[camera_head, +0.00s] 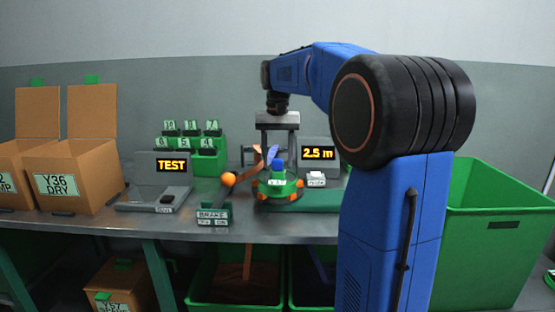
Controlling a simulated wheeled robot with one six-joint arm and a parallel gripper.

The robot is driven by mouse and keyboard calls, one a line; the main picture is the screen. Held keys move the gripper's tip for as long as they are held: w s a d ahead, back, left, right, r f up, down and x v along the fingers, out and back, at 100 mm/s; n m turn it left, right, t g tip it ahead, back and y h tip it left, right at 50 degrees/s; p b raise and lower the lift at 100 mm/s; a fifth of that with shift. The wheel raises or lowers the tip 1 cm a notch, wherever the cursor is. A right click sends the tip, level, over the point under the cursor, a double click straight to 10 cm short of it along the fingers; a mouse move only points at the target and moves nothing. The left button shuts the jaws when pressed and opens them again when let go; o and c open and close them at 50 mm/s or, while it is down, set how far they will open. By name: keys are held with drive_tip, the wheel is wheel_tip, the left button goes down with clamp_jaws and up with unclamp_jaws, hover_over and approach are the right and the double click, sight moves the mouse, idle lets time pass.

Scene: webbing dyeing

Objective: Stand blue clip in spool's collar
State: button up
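My gripper (278,147) points straight down above the green spool (278,189). Its two fingers look spread apart, with a gap between them. A slanted blue piece (272,155), which may be the blue clip, shows below the gripper, just above the spool's middle. It is too small to tell whether it touches a finger. An orange-brown strip (257,160) stands beside it on the left. The spool has orange knobs around its rim. Its collar is too small to make out clearly.
The spool's station stands on a grey bench (265,228). A TEST display (171,166) and an orange-knobbed BRAKE lever (229,179) are left; a 2.5 m display (318,153) is right. Green numbered holders (208,160) stand behind. Cardboard boxes (78,178) are far left; a green bin (490,250) is right.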

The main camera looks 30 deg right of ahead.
wheel_tip(320, 180, up, 17)
drive_tip(key=shift+r, duration=0.2)
idle(0.7)
drive_tip(key=s+a+f+n+t, duration=0.35)
drive_tip(key=s+a+f, duration=0.75)
drive_tip(key=s+f, duration=0.4)
drive_tip(key=s+a+f+n, duration=0.1)
drive_tip(key=s+a+f, duration=0.1)
drive_tip(key=s+f, duration=0.5)
drive_tip(key=s+a+f+n+t, duration=0.1)
drive_tip(key=s+a+f+n, duration=0.1)
drive_tip(key=s+f, duration=0.6)
wheel_tip(320, 180, down, 5)
drive_tip(key=shift+a+r, duration=0.1)
drive_tip(key=shift+a, duration=0.25)
idle(0.4)
